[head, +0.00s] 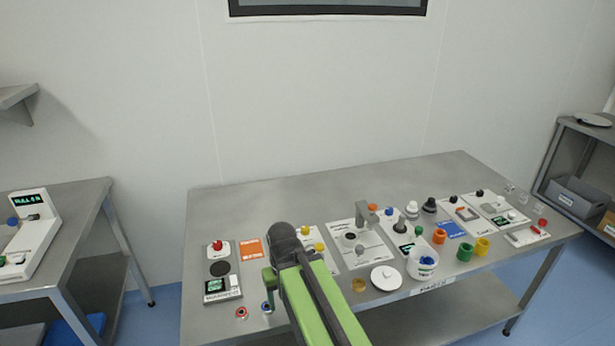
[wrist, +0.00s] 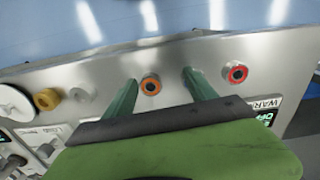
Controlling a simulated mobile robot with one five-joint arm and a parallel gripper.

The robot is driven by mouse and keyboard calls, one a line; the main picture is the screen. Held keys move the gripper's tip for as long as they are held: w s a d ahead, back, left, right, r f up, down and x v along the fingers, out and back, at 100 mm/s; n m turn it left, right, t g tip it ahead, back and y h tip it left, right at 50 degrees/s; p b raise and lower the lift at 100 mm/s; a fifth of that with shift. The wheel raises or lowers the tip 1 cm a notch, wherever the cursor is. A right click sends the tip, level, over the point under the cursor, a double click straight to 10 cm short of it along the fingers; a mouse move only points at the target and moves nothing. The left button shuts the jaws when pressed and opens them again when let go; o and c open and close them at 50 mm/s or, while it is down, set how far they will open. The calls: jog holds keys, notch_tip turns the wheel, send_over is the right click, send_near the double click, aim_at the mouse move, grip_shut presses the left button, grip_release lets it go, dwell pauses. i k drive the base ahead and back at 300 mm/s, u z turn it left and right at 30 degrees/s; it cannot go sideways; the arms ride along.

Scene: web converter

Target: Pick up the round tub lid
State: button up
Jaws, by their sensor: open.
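The round tub lid (head: 386,278) is a white disc with a small knob, lying on the steel table near its front edge, in front of the white tub (head: 422,263). In the wrist view the lid (wrist: 12,103) shows at the left edge, partly cut off. My gripper (wrist: 160,85) is open and empty, its two green fingers apart above the table's front strip. It is well to the side of the lid. A small ring-shaped piece (wrist: 151,84) shows between the fingers.
An amber cylinder (head: 358,285) stands just left of the lid. A red ring piece (head: 242,313) lies at the front left. Orange (head: 439,236), green (head: 464,252) and yellow (head: 482,246) pieces stand right of the tub. The table's back strip is clear.

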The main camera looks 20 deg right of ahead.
aim_at(387, 278)
jog(key=u, duration=0.05)
jog(key=k, duration=0.5)
jog(key=z, duration=1.25)
jog(key=i, duration=0.15)
jog(key=u, duration=0.1)
